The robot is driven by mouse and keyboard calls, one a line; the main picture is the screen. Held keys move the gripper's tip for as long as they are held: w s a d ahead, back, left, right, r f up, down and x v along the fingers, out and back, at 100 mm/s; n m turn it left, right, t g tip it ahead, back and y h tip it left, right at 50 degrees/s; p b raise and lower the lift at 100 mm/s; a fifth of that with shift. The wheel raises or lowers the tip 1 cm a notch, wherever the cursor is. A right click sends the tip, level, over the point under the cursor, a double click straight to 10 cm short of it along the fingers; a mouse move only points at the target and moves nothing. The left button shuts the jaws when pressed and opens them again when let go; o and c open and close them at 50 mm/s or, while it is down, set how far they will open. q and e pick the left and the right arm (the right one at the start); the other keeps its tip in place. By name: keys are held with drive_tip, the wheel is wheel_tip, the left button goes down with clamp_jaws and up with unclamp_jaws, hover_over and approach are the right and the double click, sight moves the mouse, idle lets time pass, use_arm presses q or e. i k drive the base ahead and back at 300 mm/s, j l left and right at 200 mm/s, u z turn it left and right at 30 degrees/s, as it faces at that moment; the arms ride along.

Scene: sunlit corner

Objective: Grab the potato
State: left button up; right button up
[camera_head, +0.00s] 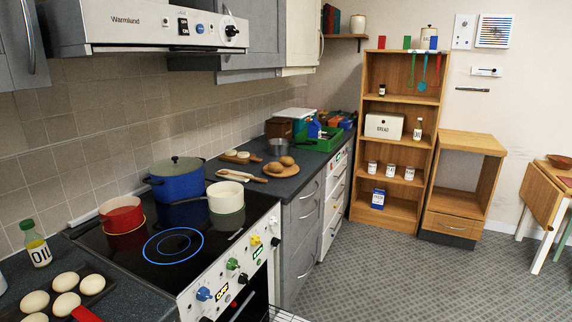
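Brown potato-like lumps (275,167) rest close together on a round wooden board (292,171) on the dark counter beyond the stove. They are small at this distance, and I cannot tell for sure that they are potatoes. Several pale round pieces (66,282) lie on a dark tray at the lower left; they look like buns or dough. Neither of my grippers shows in the view.
A blue lidded pot (177,184), a red pan (121,215) and a cream pan (226,198) stand on the hob. A rolling pin (241,175) lies left of the board. A green crate (318,138) stands farther back. The floor right of the drawers is clear.

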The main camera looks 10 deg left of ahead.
sight(286, 161)
drive_tip(key=i+l, duration=0.1)
drive_tip(key=l, duration=0.2)
drive_tip(key=i+l+z, duration=0.15)
drive_tip(key=l, duration=0.2)
drive_tip(key=i+l, duration=0.1)
drive_tip(key=l, duration=0.2)
drive_tip(key=i+l+z, duration=0.15)
drive_tip(key=l, duration=0.15)
drive_tip(key=i+l+z, duration=0.15)
drive_tip(key=i+l, duration=0.2)
drive_tip(key=i+l+z, duration=0.2)
drive_tip(key=i, duration=1.1)
drive_tip(key=i+l+u, duration=0.1)
drive_tip(key=i, duration=0.6)
drive_tip(key=i+u, duration=0.5)
drive_tip(key=i+l+u, duration=0.25)
drive_tip(key=i+u, duration=0.5)
drive_tip(key=u, duration=0.15)
drive_tip(key=i+l+u, duration=0.15)
drive_tip(key=u, duration=0.2)
drive_tip(key=i+l+u, duration=0.2)
drive_tip(key=u, duration=0.2)
